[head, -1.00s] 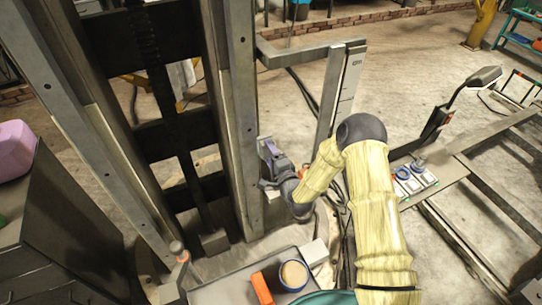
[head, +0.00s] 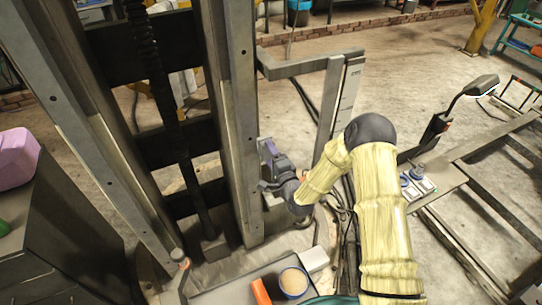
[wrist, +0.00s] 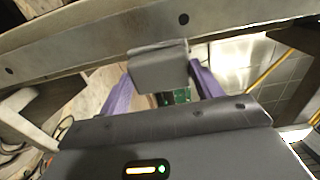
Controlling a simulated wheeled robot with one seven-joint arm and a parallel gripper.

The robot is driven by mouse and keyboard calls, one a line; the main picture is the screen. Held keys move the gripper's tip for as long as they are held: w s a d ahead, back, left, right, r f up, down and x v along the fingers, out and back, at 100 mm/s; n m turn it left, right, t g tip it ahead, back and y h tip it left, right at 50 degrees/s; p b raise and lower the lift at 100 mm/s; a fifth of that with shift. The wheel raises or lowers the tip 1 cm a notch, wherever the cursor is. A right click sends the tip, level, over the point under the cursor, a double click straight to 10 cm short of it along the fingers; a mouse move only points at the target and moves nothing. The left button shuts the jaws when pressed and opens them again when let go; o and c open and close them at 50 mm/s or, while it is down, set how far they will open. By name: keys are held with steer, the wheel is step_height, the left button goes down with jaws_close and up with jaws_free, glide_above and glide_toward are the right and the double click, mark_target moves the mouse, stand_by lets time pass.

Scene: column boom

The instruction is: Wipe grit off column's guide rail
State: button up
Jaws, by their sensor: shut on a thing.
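The column's guide rail (head: 242,110) is a long grey metal upright with bolt holes, and it also runs across the top of the wrist view (wrist: 215,22). My gripper (head: 268,160) is at the right side of its lower part. In the wrist view my gripper (wrist: 160,88) has its two purple fingers on either side of a grey, soft-edged pad (wrist: 158,68) and is shut on it. The pad's far edge overlaps the rail's near edge and appears to touch it. I cannot make out any grit on the rail.
A tray (head: 215,294) below holds an orange block (head: 261,291) and a round container (head: 293,281); a white box (head: 314,259) is beside them. A post with a bracket (head: 328,105) stands right of the rail. A pink jug (head: 16,158) sits on a dark cabinet (head: 60,225) at left.

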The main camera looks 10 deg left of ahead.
mark_target(257, 154)
steer(key=shift+s+a, duration=0.35)
steer(key=shift+a, duration=0.2)
steer(key=shift+s+a, duration=0.3)
steer(key=shift+a, duration=0.25)
steer(key=shift+b, duration=0.3)
step_height(257, 154, down, 4)
steer(key=b, duration=0.4)
steer(key=shift+s, duration=0.1)
steer(key=shift+s+a+r, duration=0.1)
steer(key=shift+s+a, duration=0.6)
steer(key=shift+a, duration=0.35)
